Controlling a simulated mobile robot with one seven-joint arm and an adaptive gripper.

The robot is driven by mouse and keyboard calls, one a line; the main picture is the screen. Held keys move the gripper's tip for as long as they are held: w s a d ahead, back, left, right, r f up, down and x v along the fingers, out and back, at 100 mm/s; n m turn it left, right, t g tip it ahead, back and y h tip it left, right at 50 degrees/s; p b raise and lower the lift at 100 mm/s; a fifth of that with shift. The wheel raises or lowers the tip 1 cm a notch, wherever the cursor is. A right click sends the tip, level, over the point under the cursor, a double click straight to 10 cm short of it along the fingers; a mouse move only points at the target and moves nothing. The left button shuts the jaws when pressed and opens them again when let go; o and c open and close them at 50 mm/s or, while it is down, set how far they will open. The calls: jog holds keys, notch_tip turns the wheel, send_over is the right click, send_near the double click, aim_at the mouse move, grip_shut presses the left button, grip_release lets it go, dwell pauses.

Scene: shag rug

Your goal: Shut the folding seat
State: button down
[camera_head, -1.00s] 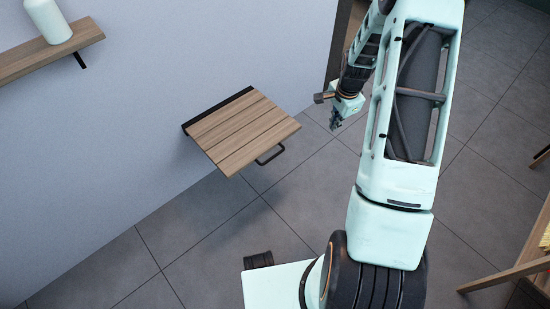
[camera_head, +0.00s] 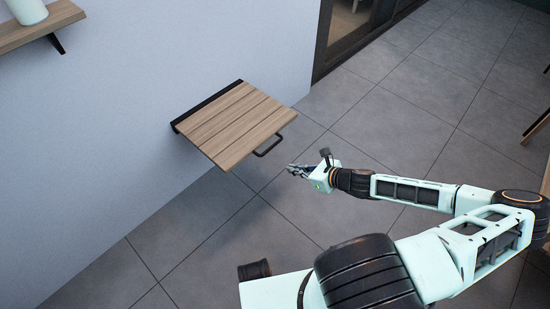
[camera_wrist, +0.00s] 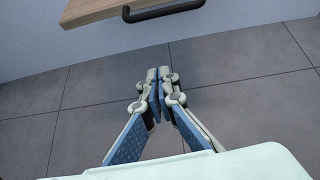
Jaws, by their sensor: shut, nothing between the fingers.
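The folding seat (camera_head: 235,124) is a slatted wooden panel on a black wall bracket (camera_head: 206,106). It is folded down and sticks out from the wall, roughly level. A black handle (camera_head: 270,146) is at its outer edge. My gripper (camera_head: 291,170) is shut and empty, to the right of the handle and apart from it. In the wrist view the shut fingertips (camera_wrist: 159,75) are over the floor, with the handle (camera_wrist: 163,10) and the seat's edge (camera_wrist: 95,12) at the top of the picture.
A wall shelf (camera_head: 40,24) with a white container (camera_head: 27,9) is at the upper left. A dark-framed door (camera_head: 350,35) stands at the top. Wooden furniture legs (camera_head: 537,128) are at the right edge. The tiled floor (camera_head: 400,100) behind my arm is clear.

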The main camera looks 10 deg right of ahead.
jog(key=w+a+b, duration=0.4)
jog(key=w+a, duration=0.1)
jog(key=w, duration=0.3)
jog(key=shift+w+f+m+t, duration=0.25)
jog(key=shift+m+t, duration=0.15)
jog(key=shift+r, duration=0.1)
